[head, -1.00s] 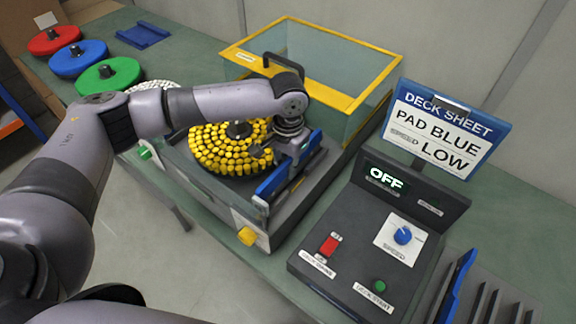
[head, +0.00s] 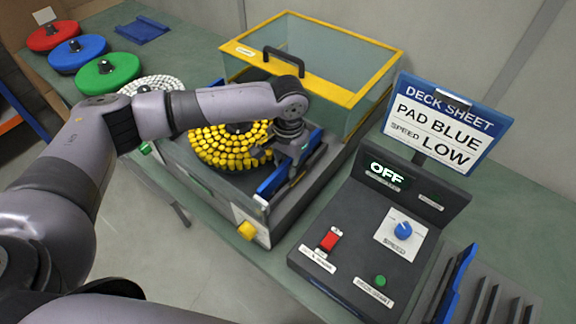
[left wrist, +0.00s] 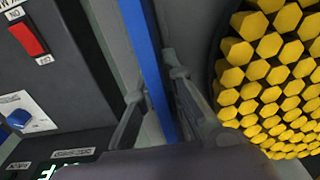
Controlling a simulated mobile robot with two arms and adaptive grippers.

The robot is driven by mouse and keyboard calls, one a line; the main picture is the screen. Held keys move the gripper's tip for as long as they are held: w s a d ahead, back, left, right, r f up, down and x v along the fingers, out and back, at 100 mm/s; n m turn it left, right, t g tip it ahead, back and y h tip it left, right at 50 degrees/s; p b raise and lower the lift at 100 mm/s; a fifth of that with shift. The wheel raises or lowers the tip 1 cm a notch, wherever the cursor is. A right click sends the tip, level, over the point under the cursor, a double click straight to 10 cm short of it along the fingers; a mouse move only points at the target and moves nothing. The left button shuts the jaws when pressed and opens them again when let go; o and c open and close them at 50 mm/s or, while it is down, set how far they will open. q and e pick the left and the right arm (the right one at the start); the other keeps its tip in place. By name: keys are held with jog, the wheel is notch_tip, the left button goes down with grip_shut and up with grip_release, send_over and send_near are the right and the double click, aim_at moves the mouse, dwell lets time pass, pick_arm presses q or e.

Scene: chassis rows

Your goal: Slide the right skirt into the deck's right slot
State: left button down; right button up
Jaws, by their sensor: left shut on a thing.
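My left gripper (head: 292,170) is shut on a long blue strip, the right skirt (head: 272,184), at the right side of the dark deck (head: 220,180). The skirt stands on edge and runs along that side, beside the yellow pad disc (head: 222,158). In the left wrist view the skirt (left wrist: 147,55) passes between the two fingers (left wrist: 158,100). I cannot tell whether its lower edge sits in the deck's right slot, as the gripper and skirt hide it. My right gripper is not in view.
A control box (head: 345,240) with an OFF display stands right of the deck, with a sign (head: 445,125) behind it. A rack (head: 490,305) holds another blue strip (head: 457,283). A yellow-framed clear cover (head: 345,95) rises behind. Coloured discs (head: 78,55) lie at far left.

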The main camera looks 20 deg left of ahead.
pick_arm(q)
jog(key=c, duration=1.7)
grip_release()
jog(key=shift+s, duration=0.1)
jog(key=shift+o, duration=0.5)
jog(key=shift+f, duration=0.1)
jog(key=shift+a, duration=0.1)
notch_tip(320, 180, up, 12)
jog(key=shift+r, duration=0.1)
